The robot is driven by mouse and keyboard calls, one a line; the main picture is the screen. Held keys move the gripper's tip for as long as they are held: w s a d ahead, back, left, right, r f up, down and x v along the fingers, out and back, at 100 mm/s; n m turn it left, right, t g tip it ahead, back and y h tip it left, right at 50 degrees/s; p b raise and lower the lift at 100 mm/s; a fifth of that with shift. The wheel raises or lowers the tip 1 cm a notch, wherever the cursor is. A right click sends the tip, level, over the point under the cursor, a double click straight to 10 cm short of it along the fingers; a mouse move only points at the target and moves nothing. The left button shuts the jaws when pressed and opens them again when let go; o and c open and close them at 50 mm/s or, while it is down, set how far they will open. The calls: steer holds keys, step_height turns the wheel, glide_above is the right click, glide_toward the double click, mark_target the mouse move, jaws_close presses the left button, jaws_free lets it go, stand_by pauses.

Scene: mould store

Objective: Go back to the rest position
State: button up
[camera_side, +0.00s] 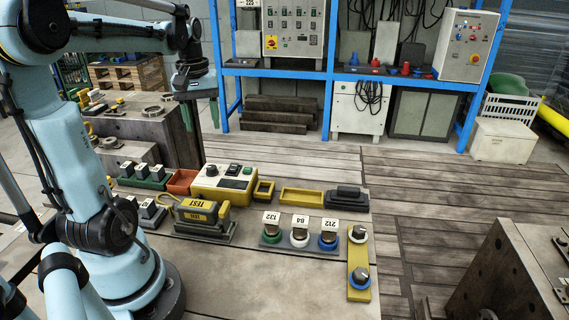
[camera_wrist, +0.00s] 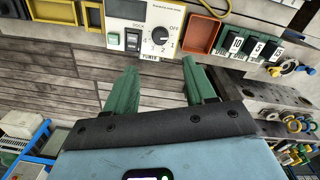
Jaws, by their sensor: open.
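My gripper (camera_side: 199,112) hangs from my raised arm at the upper left of the side view, pointing down, well above the near bench (camera_side: 300,270). In the wrist view its two green fingers stand apart with nothing between them, so my gripper (camera_wrist: 160,72) is open and empty. The yellow control box (camera_side: 225,183) stands on the bench, below and apart from the fingers. In the wrist view this control box (camera_wrist: 140,28) shows a black rotary knob (camera_wrist: 160,36) and a rocker switch beyond the fingertips.
The bench also carries an orange tray (camera_side: 181,182), a yellow TEST device (camera_side: 203,212), tagged knobs on coloured rings (camera_side: 300,237) and a yellow plate (camera_side: 359,275). A heavy steel block (camera_side: 150,130) stands near my gripper. A blue rack (camera_side: 328,75) is behind.

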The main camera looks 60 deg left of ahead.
steer(key=shift+r, duration=0.1)
steer(key=w+d+f+m+t, duration=0.1)
steer(key=d+m, duration=0.3)
steer(key=d, duration=0.4)
steer(key=w+d+f+m+t, duration=0.1)
steer(key=d+m+t, duration=0.2)
steer(key=d, duration=0.5)
steer(key=w+d+f+m+t, duration=0.2)
steer(key=d+m+t, duration=0.1)
steer(key=d+m, duration=0.3)
steer(key=shift+d, duration=1.2)
